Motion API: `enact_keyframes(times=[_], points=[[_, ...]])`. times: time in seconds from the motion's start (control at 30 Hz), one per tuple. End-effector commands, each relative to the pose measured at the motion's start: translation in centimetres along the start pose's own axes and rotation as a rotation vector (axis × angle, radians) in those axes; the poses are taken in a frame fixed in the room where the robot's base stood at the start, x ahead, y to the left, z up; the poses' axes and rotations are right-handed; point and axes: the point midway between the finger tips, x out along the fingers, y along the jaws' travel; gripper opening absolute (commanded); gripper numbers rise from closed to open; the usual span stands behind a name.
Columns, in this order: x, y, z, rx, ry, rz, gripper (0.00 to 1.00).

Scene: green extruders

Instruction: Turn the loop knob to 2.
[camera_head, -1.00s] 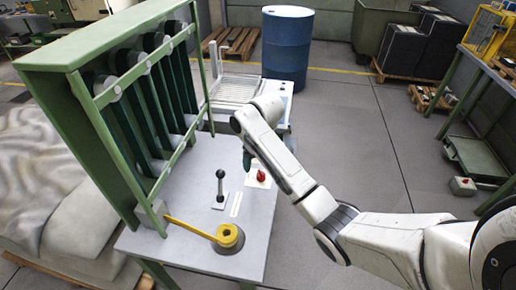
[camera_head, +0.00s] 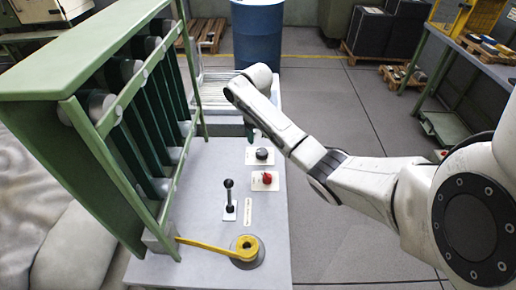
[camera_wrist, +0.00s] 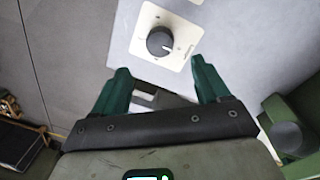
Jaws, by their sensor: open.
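A round black knob (camera_head: 262,154) sits on a square white plate on the grey table top. It also shows in the wrist view as a dark knob (camera_wrist: 160,41) with a pointer line and small marks around it. The marks are too small to read, and so is any loop label. My gripper (camera_wrist: 161,68) is open and empty, with two green fingers. In the wrist view the knob lies beyond the fingertips, roughly centred between them and not touched. In the head view my gripper (camera_head: 250,133) is mostly hidden by my arm, just behind the knob.
A red knob (camera_head: 267,178) on another white plate stands nearer the front. A black lever (camera_head: 229,197) and a yellow-handled part (camera_head: 246,248) are on the same table (camera_head: 190,262). A green frame (camera_head: 130,130) rises at left. A blue barrel (camera_head: 257,40) stands behind.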

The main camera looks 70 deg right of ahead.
Motion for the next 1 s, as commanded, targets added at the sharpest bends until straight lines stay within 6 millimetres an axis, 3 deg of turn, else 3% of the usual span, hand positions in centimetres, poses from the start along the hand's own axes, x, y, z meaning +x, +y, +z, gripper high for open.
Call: enact_keyframes(times=[0.3, 0.5, 0.9, 1.0], points=[[5.8, 0.0, 0.1, 0.001, -0.004, 0.001, 0.75], [8.2, 0.0, 0.1, 0.0, -0.003, 0.001, 0.75], [9.0, 0.0, 0.1, 0.0, 0.0, 0.0, 0.75], [9.0, 0.0, 0.1, 0.0, -0.001, 0.0, 0.67]])
